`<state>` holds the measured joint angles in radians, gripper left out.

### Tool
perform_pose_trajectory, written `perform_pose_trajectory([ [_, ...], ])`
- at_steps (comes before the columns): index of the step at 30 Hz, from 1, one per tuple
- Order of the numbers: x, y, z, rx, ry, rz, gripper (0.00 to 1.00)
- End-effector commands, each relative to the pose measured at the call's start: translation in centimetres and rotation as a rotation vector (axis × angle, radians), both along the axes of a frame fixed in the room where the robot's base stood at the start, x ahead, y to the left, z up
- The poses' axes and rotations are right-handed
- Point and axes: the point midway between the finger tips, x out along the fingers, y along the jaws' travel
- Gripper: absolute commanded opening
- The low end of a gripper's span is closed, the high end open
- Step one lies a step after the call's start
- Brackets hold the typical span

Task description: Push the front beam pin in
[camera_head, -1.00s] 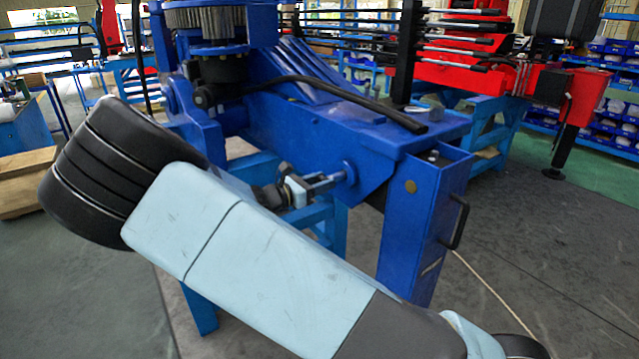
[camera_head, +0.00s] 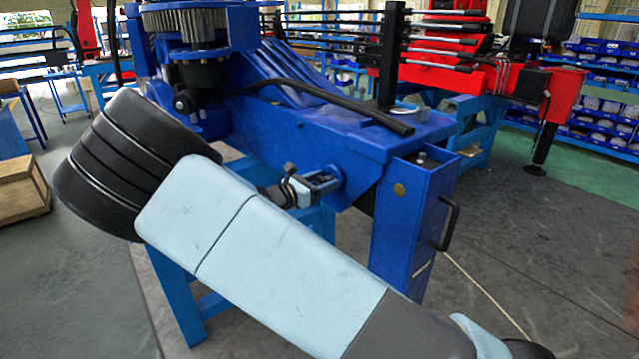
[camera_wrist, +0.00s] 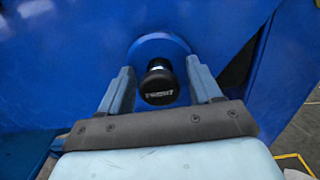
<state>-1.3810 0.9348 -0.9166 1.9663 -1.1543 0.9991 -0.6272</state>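The front beam pin shows in the wrist view as a black knob (camera_wrist: 159,86) with pale lettering. It stands out from a round blue flange (camera_wrist: 158,48) on the side of the blue beam (camera_wrist: 60,60). My gripper (camera_wrist: 162,76) is open, with one finger on each side of the knob and a visible gap to both. In the head view my gripper (camera_head: 322,182) is close to the side of the blue beam (camera_head: 290,135). The knob is hard to make out there between the fingers. I cannot tell how deep the pin sits.
A blue upright box end with a black handle (camera_head: 450,222) stands right of the gripper. A black bar (camera_head: 340,103) lies along the beam top. Blue stand legs (camera_head: 175,300) are below. A wooden crate (camera_head: 22,190) is at the left; grey floor is open at the right.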

Motion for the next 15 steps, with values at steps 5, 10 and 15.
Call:
perform_pose_trajectory([
  [5,0.0,0.1,0.0,0.0,0.0,0.001,0.63],
  [10,-0.5,0.7,0.0,0.001,0.0,0.003,0.63],
  [15,-2.0,2.6,0.0,0.001,0.001,0.004,0.63],
])
